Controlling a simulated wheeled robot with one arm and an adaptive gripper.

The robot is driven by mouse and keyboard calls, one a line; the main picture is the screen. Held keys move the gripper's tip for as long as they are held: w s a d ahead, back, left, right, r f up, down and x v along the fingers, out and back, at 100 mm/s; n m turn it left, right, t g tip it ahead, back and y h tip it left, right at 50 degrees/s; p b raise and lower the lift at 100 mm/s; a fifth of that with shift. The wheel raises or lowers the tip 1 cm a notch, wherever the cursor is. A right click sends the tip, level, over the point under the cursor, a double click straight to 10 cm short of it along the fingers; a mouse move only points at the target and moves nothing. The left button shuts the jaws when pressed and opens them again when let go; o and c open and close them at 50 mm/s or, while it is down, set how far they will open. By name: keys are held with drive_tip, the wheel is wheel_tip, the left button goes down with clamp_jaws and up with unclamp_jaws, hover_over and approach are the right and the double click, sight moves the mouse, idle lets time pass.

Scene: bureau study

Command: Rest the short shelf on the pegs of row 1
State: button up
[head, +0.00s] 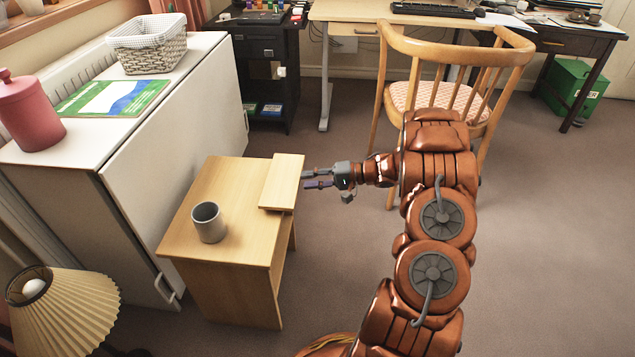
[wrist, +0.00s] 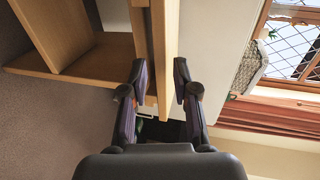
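The short shelf (head: 283,182), a pale wooden board, lies flat on the right part of the top of a small wooden unit (head: 200,247). My gripper (head: 316,180) is just right of the shelf's right edge, fingers spread. In the wrist view the shelf (wrist: 166,50) shows edge-on between the two fingers of my gripper (wrist: 160,75); I see no clear grip on it. The wrist view also shows the unit's side panel and a lower board (wrist: 90,60). No pegs can be made out in either view.
A grey mug (head: 208,223) stands on the unit's top, left of the shelf. A white cabinet (head: 165,135) stands close behind the unit. A wooden chair (head: 455,60) is beyond my arm. A lamp (head: 62,310) is at lower left. Carpet right of my arm is clear.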

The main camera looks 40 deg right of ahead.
sight(297, 179)
drive_tip(key=shift+p+x, duration=1.3)
drive_tip(key=shift+x, duration=0.85)
drive_tip(key=shift+r, duration=0.15)
clamp_jaws()
drive_tip(key=shift+s+p, duration=0.1)
drive_tip(key=shift+p, duration=0.2)
